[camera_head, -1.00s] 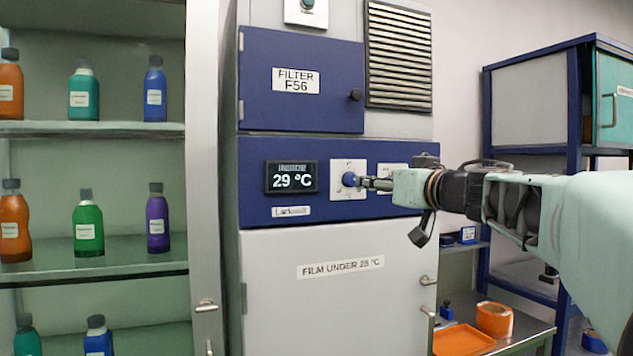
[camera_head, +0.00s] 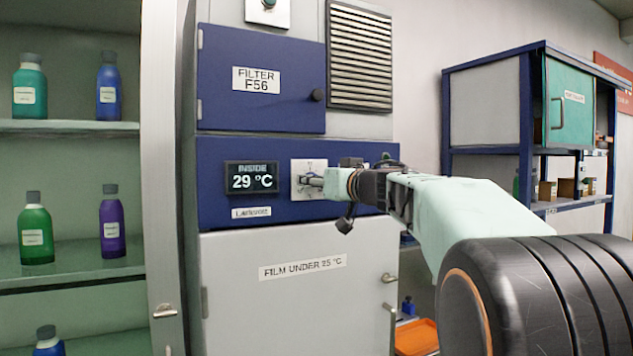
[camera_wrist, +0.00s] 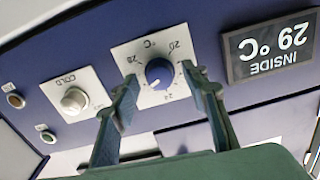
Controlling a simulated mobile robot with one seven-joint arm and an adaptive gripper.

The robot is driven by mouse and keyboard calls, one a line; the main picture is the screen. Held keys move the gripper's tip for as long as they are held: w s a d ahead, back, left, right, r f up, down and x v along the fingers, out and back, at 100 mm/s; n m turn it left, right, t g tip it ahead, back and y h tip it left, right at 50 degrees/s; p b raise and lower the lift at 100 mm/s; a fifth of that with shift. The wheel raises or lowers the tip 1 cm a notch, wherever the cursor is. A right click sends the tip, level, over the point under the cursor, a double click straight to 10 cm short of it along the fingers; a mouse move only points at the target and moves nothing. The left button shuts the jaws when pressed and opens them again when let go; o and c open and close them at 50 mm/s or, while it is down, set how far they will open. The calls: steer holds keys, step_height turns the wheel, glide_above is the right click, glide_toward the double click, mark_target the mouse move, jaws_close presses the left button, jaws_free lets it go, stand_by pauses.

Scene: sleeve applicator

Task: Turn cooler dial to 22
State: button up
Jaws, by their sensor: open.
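The cooler dial (camera_wrist: 159,73) is a blue round knob on a white plate marked °C, with 20, 24 and 28 around it in the wrist view. A white mark shows on the knob's lower edge there. My gripper (camera_wrist: 160,78) is open, with one finger on each side of the knob; I cannot tell whether they touch it. In the head view my gripper (camera_head: 312,181) is at the dial plate (camera_head: 309,167) and hides the knob. The display (camera_head: 252,177) beside it reads INSIDE 29 °C.
A second, pale knob (camera_wrist: 74,101) marked COLD sits beside the dial plate, with small buttons farther along. A bottle shelf (camera_head: 70,126) stands left, a blue-framed rack (camera_head: 447,125) right.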

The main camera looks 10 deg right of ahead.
jaws_close()
steer(key=shift+f+n, duration=0.15)
steer(key=shift+n, duration=13.15)
